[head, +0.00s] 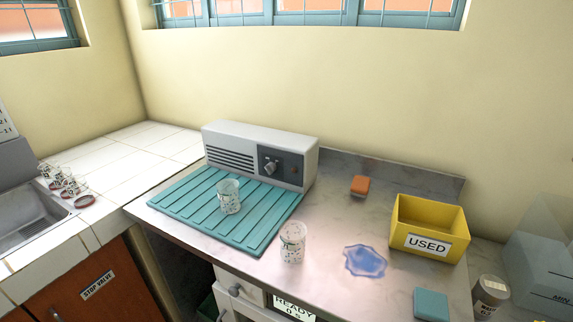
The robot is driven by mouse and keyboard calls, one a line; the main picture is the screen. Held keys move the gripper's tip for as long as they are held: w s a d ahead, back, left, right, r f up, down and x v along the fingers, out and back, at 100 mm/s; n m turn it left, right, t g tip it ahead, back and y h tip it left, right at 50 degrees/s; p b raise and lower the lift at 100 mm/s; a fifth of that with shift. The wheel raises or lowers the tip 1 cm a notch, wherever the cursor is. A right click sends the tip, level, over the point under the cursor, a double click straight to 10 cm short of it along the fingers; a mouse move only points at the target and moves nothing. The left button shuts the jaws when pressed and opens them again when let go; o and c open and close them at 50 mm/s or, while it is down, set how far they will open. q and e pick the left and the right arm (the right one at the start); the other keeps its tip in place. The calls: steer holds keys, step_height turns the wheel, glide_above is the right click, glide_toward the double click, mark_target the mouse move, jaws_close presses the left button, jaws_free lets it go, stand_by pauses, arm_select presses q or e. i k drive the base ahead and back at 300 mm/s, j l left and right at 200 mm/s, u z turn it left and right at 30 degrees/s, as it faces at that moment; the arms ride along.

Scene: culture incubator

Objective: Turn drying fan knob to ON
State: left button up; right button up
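The drying fan (236,150) is a long white-grey box with dark slots on its left front. It stands at the back of the counter, behind the teal ribbed mat. A dark panel (284,164) at its right front bears a round knob (270,167). The knob's setting is too small to read. A small reddish spot shows on the panel, right of the knob. Neither of my grippers is in the head view.
A clear cup (229,197) stands on the teal mat (190,207), and another cup (292,242) stands right of it. A blue puddle (365,261), orange block (360,185), teal block (431,304) and yellow USED bin (405,214) are on the counter. A sink (30,220) is at left.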

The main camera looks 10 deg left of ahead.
mark_target(271, 167)
steer(key=i+j+z, duration=0.15)
steer(key=j+z, duration=0.2)
steer(key=j, duration=0.35)
steer(key=j+z, duration=0.35)
steer(key=j, duration=0.4)
steer(key=j+z, duration=0.3)
steer(key=j, duration=0.45)
